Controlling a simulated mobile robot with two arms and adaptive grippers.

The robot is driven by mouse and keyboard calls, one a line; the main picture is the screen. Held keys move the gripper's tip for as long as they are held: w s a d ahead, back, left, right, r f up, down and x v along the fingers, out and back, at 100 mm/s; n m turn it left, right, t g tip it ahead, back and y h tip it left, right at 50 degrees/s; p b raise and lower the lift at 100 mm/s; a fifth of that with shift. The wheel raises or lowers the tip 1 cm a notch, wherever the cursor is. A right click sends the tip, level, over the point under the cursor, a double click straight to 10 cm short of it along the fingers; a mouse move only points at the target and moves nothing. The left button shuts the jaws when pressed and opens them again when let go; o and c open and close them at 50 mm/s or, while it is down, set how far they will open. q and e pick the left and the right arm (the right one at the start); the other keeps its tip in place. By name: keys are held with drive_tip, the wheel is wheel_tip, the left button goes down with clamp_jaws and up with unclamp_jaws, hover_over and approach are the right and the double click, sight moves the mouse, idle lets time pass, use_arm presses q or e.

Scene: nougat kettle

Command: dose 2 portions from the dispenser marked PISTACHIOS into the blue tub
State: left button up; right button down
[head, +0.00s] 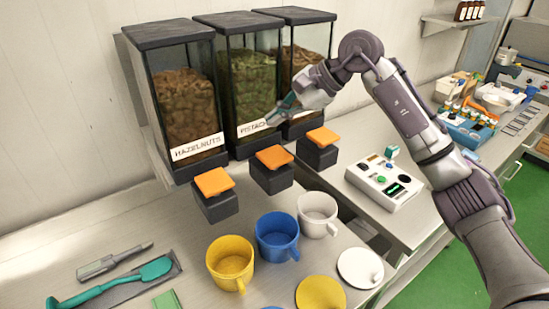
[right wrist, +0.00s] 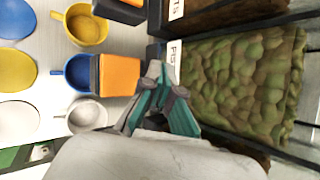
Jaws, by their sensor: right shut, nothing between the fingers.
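The dispenser marked PISTACHIOS (head: 254,85) is the middle of three and holds green nuts; its label is partly covered by my gripper. It also shows in the right wrist view (right wrist: 240,85). Its orange paddle (head: 274,157) is at its front, also in the right wrist view (right wrist: 120,75). The blue tub (head: 277,238) stands upright on the table below this paddle; it also shows in the right wrist view (right wrist: 78,72). My right gripper (head: 279,110) is shut and empty, in front of the dispenser's label and above the paddle, apart from the paddle. My left gripper is out of view.
A HAZELNUTS dispenser (head: 187,100) stands left, and another dispenser (head: 308,50) right with its label hidden. A yellow tub (head: 230,262) and a white tub (head: 317,213) flank the blue one. Lids (head: 320,292) lie in front. A control box (head: 385,180) stands right.

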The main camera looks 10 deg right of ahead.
sight(272, 155)
drive_tip(key=shift+f+b, duration=1.75)
drive_tip(key=shift+f, duration=1.35)
drive_tip(key=shift+f+b, duration=0.45)
drive_tip(key=shift+b, duration=0.05)
drive_tip(key=shift+f+b, duration=0.85)
drive_tip(key=shift+f, duration=0.2)
drive_tip(key=shift+r, duration=0.1)
drive_tip(key=shift+r+p, duration=0.85)
drive_tip(key=shift+r, duration=0.5)
drive_tip(key=shift+r, duration=0.1)
drive_tip(key=shift+r+p, duration=1.45)
drive_tip(key=shift+r, duration=1)
